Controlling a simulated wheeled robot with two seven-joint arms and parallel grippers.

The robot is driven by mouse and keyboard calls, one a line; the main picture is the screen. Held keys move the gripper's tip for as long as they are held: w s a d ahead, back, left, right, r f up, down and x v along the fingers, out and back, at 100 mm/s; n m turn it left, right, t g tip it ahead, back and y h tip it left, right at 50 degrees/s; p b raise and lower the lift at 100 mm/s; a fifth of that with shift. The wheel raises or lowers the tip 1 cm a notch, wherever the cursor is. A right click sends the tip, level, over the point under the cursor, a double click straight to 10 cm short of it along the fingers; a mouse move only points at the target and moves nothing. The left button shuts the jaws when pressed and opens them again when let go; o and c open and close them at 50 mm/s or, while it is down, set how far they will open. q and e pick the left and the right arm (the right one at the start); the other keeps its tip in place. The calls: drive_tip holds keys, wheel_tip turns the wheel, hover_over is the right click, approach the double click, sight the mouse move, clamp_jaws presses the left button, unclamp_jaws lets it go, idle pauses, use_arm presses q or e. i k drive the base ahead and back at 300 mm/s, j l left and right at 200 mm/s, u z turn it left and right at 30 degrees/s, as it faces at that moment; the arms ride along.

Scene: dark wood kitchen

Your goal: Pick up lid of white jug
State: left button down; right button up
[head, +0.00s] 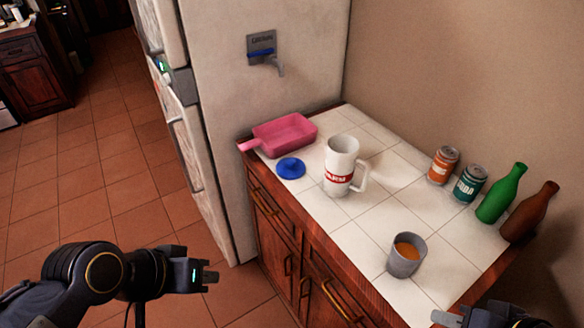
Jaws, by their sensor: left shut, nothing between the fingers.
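The white jug (339,160) with a red band and lettering stands upright on the white tiled counter (372,225). Its handle points right and its top is uncovered. A round blue lid (291,168) with a small knob lies on the counter left of the jug, apart from it, near the front edge. My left gripper (212,276) is shut and empty, over the floor in front of the cabinet, left of and well short of the lid. My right gripper (440,318) shows only partly at the bottom right edge, near the counter's front corner; its fingers are not clear.
A pink pan (284,134) sits behind the lid, its handle over the front edge. A grey cup (406,256) stands nearer me. Two cans (443,165), a green bottle (501,195) and a brown bottle (530,213) line the wall. A fridge (235,110) stands at the counter's left end.

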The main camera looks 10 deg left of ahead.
sight(290, 168)
drive_tip(key=z, duration=0.5)
drive_tip(key=j+z, duration=0.25)
drive_tip(key=z, duration=0.15)
drive_tip(key=i+j+z, duration=0.1)
drive_tip(key=j+z, duration=0.5)
drive_tip(key=z, duration=0.2)
drive_tip(key=j+z, duration=0.1)
drive_tip(key=j, duration=0.35)
drive_tip(key=k+j, duration=0.15)
drive_tip(key=j, duration=0.3)
drive_tip(key=j+z, duration=0.15)
drive_tip(key=j, duration=0.3)
